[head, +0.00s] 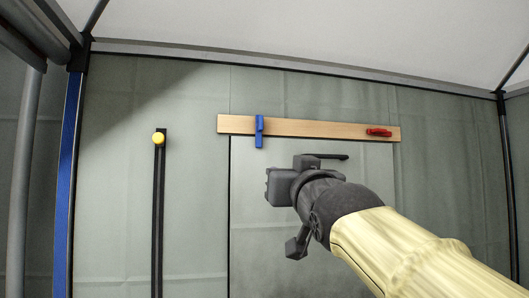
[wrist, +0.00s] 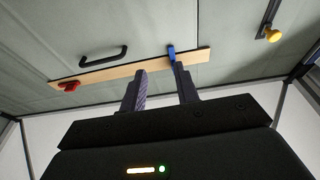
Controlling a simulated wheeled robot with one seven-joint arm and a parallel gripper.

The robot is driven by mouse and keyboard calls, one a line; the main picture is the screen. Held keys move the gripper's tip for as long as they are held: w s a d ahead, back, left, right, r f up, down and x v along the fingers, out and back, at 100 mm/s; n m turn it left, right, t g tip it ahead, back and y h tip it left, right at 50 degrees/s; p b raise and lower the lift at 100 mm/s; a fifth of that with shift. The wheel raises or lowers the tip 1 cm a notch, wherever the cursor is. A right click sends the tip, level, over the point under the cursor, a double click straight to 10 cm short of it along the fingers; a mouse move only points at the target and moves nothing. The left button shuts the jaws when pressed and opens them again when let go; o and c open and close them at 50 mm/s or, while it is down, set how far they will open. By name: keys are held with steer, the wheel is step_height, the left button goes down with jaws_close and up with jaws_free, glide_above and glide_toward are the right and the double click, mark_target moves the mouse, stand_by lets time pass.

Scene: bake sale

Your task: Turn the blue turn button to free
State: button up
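The blue turn button (head: 259,131) stands upright on a wooden strip (head: 310,128) on the wall. Its lower end reaches below the strip, over the top edge of the grey panel (head: 262,230). In the wrist view the blue turn button (wrist: 171,52) lies just beyond the tip of my right-hand finger, seemingly apart from it. My gripper (head: 279,187) is below and to the right of the button in the head view. Its two fingers (wrist: 157,72) are spread with nothing between them. The exact distance to the wall is hard to tell.
A red turn button (head: 379,132) lies flat along the strip's right end. A black handle (head: 327,156) sits on the panel, partly behind my gripper. A yellow knob (head: 158,138) tops a black vertical rail at left. The wall between rail and panel is clear.

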steer(key=s+r+t+y, duration=0.1)
steer(key=s+r, duration=0.2)
steer(key=r, duration=0.2)
steer(key=shift+s+a+r, duration=0.15)
steer(key=shift+a+r, duration=0.1)
steer(key=shift+r, duration=0.1)
steer(key=p, duration=0.6)
glide_toward(262, 123)
steer(key=p+x, duration=0.5)
steer(key=p, duration=0.3)
steer(key=shift+r, duration=0.2)
steer(key=p+x, duration=0.3)
steer(key=shift+w+a, duration=0.1)
steer(key=shift+w, duration=0.25)
